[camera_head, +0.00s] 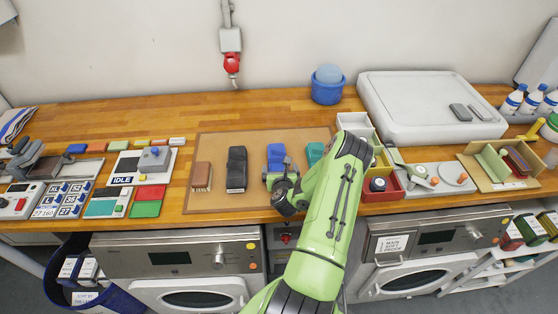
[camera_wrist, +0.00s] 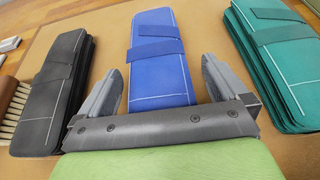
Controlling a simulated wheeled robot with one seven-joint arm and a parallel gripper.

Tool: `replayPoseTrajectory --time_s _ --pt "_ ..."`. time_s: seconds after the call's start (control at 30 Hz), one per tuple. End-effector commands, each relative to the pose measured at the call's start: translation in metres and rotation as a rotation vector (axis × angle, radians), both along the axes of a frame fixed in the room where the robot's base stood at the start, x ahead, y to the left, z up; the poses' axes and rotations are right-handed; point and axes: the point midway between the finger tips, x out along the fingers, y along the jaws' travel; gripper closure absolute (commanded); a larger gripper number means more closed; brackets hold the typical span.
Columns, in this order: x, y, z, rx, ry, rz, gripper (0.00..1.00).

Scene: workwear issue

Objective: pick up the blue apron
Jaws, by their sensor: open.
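The blue apron (camera_head: 276,155) is a folded blue bundle with a band across it, lying on the brown mat (camera_head: 215,142) on the wooden counter. In the wrist view the blue apron (camera_wrist: 158,65) lies beyond and between the two grey fingers. My gripper (camera_head: 279,180) is at the near end of the blue apron in the head view, partly hiding it. In the wrist view my gripper (camera_wrist: 160,85) is open, with nothing held. I cannot tell whether the fingers touch the cloth.
A black folded stack (camera_wrist: 55,92) lies left of the blue apron and a teal stack (camera_wrist: 275,60) lies right. A brush (camera_head: 202,177) lies farther left. Small bins (camera_head: 382,190) stand right of my arm. The mat behind the aprons is bare.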

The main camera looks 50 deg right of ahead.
Motion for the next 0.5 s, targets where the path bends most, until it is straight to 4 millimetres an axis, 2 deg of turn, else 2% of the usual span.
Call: replayPoseTrajectory --time_s 0.07,0.4,0.43,0.5 --pt "0.0000 0.0002 0.0012 0.000 0.000 0.001 0.02" --pt "-0.0007 0.0000 0.0004 0.000 0.003 0.001 0.54" --pt "-0.0008 0.0000 0.0002 0.001 0.003 0.001 0.57" --pt "-0.0009 0.0000 0.0002 0.001 0.003 0.001 0.58"
